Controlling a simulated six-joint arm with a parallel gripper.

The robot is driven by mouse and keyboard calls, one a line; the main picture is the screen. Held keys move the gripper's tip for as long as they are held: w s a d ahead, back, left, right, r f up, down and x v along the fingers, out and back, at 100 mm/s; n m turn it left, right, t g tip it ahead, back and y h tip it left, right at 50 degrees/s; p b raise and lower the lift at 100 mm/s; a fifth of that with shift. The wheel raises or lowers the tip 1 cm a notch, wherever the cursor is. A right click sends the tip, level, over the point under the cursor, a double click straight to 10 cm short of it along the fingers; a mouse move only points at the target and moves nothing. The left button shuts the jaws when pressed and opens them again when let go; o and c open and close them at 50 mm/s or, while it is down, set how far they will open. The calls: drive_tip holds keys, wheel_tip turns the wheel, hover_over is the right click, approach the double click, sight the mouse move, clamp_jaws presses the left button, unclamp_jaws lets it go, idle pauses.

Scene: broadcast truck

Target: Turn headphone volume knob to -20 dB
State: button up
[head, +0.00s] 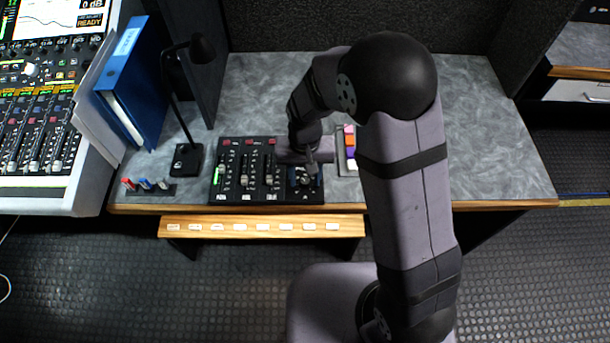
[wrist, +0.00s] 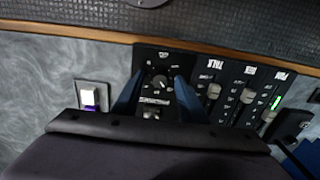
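The headphone volume knob (wrist: 160,82) is a small dark round knob on a black panel, with white scale marks around it. In the wrist view the two blue fingers of my gripper (wrist: 158,76) are apart, one on each side of the knob, with a visible gap to it. In the head view my gripper (head: 305,178) is over the right end of the black control panel (head: 230,196), where the knob sits. The knob's pointer and scale numbers are too small to read. I cannot tell how high the fingertips are above the panel.
Several faders (head: 244,180) stand left of the knob in the head view. A strip of coloured buttons (head: 350,150) lies to its right. A black desk lamp (head: 187,158), a blue binder (head: 135,75) and a mixing console (head: 40,120) are further left. The desk's right side is clear.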

sight(305, 180)
drive_tip(key=shift+r, duration=3.65)
drive_tip(key=shift+w+n, duration=0.1)
drive_tip(key=shift+n, duration=0.4)
drive_tip(key=s+d+f+n+g, duration=0.1)
drive_tip(key=s+d+f+n, duration=0.2)
drive_tip(key=s, duration=0.4)
drive_tip(key=s+d+r+m+p, duration=0.2)
drive_tip(key=s+d+r+p, duration=0.1)
drive_tip(key=d+r+p, duration=0.1)
drive_tip(key=s+d+r+m+t+p, duration=0.1)
drive_tip(key=s+d+r+m+p, duration=0.1)
drive_tip(key=d+r, duration=0.5)
drive_tip(key=shift+s+d+r+p, duration=0.2)
drive_tip(key=shift+s+r+p, duration=0.4)
drive_tip(key=shift+r+p, duration=0.25)
drive_tip(key=shift+f, duration=0.1)
